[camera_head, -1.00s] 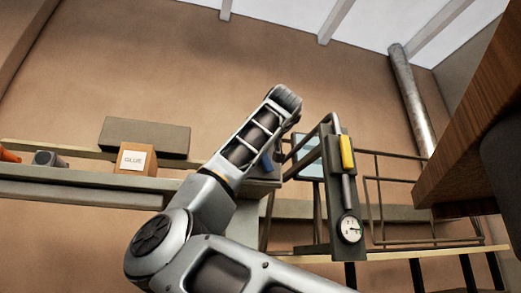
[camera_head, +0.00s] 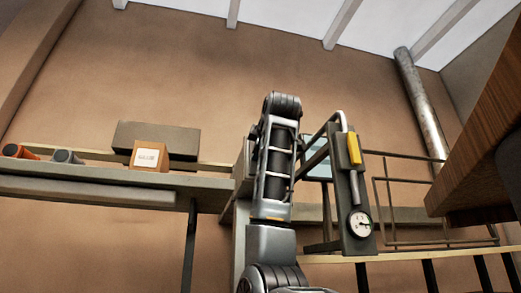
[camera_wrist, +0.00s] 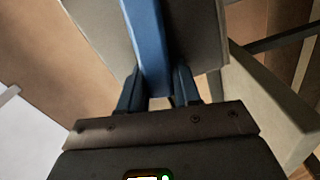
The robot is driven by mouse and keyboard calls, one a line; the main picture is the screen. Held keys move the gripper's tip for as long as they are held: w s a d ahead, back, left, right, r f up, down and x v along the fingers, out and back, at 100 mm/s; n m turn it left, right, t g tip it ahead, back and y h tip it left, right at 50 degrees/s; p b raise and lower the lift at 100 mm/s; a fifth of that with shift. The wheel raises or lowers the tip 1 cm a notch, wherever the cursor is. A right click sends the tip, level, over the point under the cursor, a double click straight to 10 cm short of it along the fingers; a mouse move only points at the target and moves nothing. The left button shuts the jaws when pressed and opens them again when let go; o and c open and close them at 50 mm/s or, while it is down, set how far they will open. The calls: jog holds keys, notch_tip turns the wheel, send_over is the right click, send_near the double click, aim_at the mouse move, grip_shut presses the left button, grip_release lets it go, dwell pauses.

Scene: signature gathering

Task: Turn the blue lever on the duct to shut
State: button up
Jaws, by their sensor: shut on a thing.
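The blue lever (camera_wrist: 148,45) runs from the top of the wrist view down between the two fingers of my gripper (camera_wrist: 157,88). My gripper is shut on the lever. A flat grey panel (camera_wrist: 198,35), seemingly the duct's face, lies behind the lever. In the head view, my raised arm hides the lever and the gripper's fingers. A pale grey upright surface (camera_head: 240,215), possibly the duct, shows just left of my arm there. I cannot tell the lever's exact angle relative to the duct.
Right of my arm stands a dark panel with a yellow handle (camera_head: 353,149) and a round gauge (camera_head: 360,224). A wooden tabletop edge (camera_head: 475,150) juts in at right.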

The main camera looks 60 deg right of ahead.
jog(key=shift+w+f+n, duration=0.1)
jog(key=shift+f+n, duration=0.35)
jog(key=shift+n, duration=0.75)
jog(key=shift+f, duration=0.1)
jog(key=o, duration=1)
jog(key=shift+c, duration=0.2)
jog(key=b+v, duration=0.2)
jog(key=v, duration=0.6)
